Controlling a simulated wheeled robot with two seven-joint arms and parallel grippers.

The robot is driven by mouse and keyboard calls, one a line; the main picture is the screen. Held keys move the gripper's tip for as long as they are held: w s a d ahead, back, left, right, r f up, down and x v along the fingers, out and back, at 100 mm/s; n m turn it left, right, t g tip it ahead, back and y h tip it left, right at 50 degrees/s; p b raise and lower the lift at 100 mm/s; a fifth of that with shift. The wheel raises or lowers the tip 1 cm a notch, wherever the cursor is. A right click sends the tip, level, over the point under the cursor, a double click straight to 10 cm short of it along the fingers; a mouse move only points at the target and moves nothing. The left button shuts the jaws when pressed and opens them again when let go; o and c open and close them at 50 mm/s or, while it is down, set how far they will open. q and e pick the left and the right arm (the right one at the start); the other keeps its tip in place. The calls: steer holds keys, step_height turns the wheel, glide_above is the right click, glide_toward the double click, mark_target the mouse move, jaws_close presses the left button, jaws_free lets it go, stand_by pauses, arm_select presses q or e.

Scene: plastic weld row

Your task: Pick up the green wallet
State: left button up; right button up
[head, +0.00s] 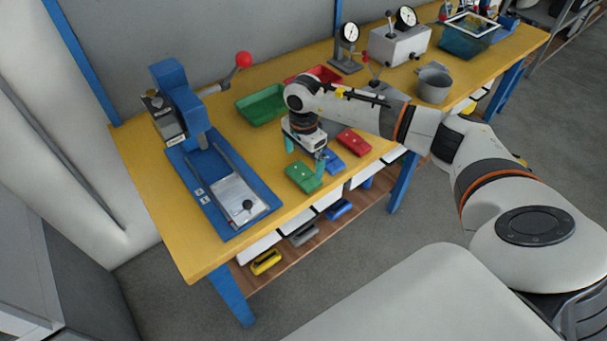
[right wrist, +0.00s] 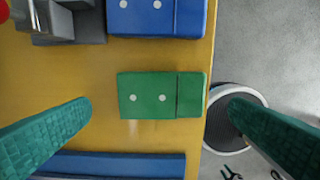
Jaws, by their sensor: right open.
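The green wallet (head: 303,178) lies flat on the yellow workbench near its front edge. It also shows in the middle of the right wrist view (right wrist: 148,88), with two pale dots on top and its short end near the table edge. My right gripper (head: 305,158) is open and empty above the wallet. In the right wrist view its two teal fingers (right wrist: 160,105) stand wide apart, one toward each short end of the wallet, not touching it. My left gripper is in neither view.
A blue wallet (head: 333,161) and a red wallet (head: 354,142) lie to the right along the front edge. A blue press (head: 180,100) with its blue base stands at left. A green tray (head: 262,105) sits behind. Bins hang below the workbench (head: 160,215).

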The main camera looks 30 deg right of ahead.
mark_target(303, 174)
steer(key=shift+s+f, duration=0.1)
steer(key=shift+f, duration=0.35)
step_height(303, 174, down, 4)
steer(key=shift+a+f+p, duration=0.1)
steer(key=shift+p, duration=0.65)
steer(key=shift+c, duration=0.3)
steer(key=c, duration=0.6)
steer(key=shift+c, duration=0.2)
step_height(303, 174, up, 10)
steer(key=b, duration=0.2)
